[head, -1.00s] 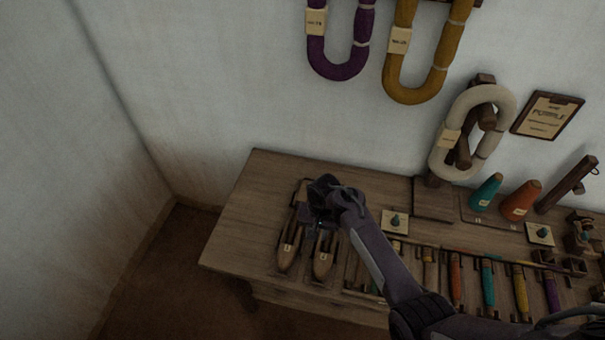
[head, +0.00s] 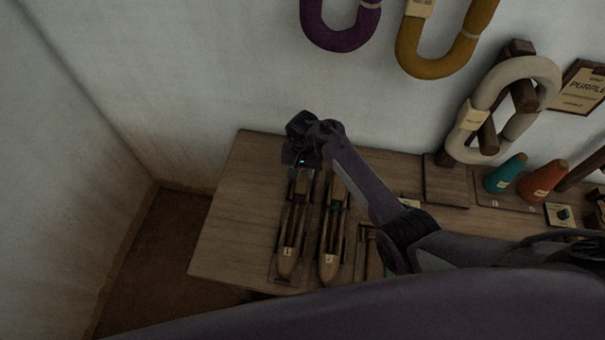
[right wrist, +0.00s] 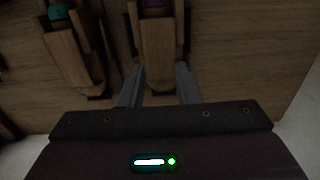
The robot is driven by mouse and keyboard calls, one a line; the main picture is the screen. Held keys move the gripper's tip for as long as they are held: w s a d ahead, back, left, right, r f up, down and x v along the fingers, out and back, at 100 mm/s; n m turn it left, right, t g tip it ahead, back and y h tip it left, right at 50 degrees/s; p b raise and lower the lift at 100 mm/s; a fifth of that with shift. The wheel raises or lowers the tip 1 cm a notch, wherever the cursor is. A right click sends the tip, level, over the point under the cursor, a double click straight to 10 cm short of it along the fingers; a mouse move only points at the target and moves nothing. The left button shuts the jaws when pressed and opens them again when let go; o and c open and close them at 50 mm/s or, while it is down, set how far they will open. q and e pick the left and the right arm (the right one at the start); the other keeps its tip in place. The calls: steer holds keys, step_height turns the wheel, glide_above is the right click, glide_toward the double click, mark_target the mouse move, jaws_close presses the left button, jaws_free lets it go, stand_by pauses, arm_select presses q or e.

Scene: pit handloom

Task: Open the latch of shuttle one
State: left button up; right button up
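Shuttle one (head: 288,255) is a long wooden shuttle tagged 1, lying on the table at the left of the pair. Shuttle two (head: 328,262), tagged 2 and with a teal bobbin, lies beside it. My right gripper (head: 300,163) is over the far end of shuttle one and hides that end in the head view. In the right wrist view, the gripper fingers (right wrist: 160,72) are spread, one on each side of the end of shuttle one (right wrist: 162,45), which has a purple bobbin (right wrist: 157,5). Contact cannot be told. The latch is not clearly distinguishable. My left gripper is out of view.
The wooden table (head: 235,225) has bare room left of the shuttles. A white wall stands behind, with purple (head: 338,38) and mustard (head: 440,62) yarn hanks. A cream hank (head: 545,85) and teal (head: 505,173) and orange (head: 543,181) cones are at the right.

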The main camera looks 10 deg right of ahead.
steer(key=shift+w+f, duration=0.15)
steer(key=shift+f, duration=1.1)
jaws_close()
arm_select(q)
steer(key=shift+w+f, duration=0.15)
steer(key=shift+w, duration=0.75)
